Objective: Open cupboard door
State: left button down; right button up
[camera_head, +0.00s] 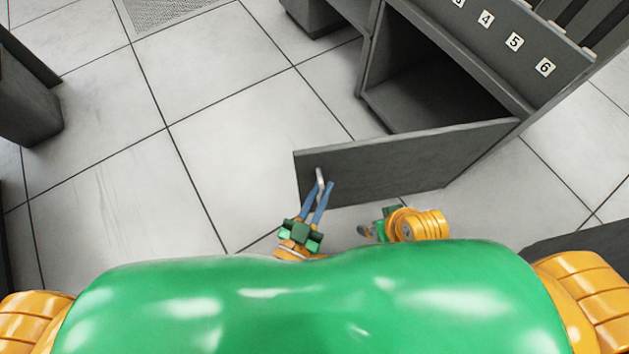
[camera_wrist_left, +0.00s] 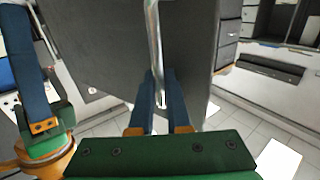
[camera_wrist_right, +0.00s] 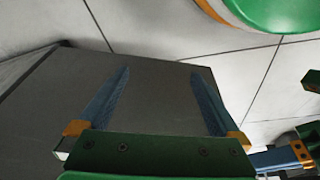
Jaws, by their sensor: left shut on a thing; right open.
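The cupboard door (camera_head: 400,165) is a dark grey panel that stands swung wide open from the grey cabinet, hinged at its right end. The open cupboard (camera_head: 425,75) looks dark and empty inside. A metal handle (camera_head: 319,178) is near the door's free left end. My left gripper (camera_head: 323,187) is shut on the handle, which also shows upright between its blue fingers in the left wrist view (camera_wrist_left: 155,50). My right gripper (camera_wrist_right: 165,95) is open and empty, with the door panel (camera_wrist_right: 150,100) before its fingers. In the head view its fingers are mostly hidden.
Number labels (camera_head: 515,41) run along the ledge above the cupboard opening. A dark unit (camera_head: 25,95) stands at the far left. The tiled floor (camera_head: 225,125) left of the door is clear. Another dark surface (camera_head: 585,240) is at the right edge.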

pick_arm(q)
jog(key=shift+s+d, duration=0.1)
jog(key=shift+d, duration=0.05)
jog(key=c, duration=0.9)
grip_release()
jog(key=p+v, duration=0.1)
jog(key=v, duration=0.6)
pick_arm(e)
notch_tip(320, 180, down, 3)
jog(key=shift+r, duration=0.1)
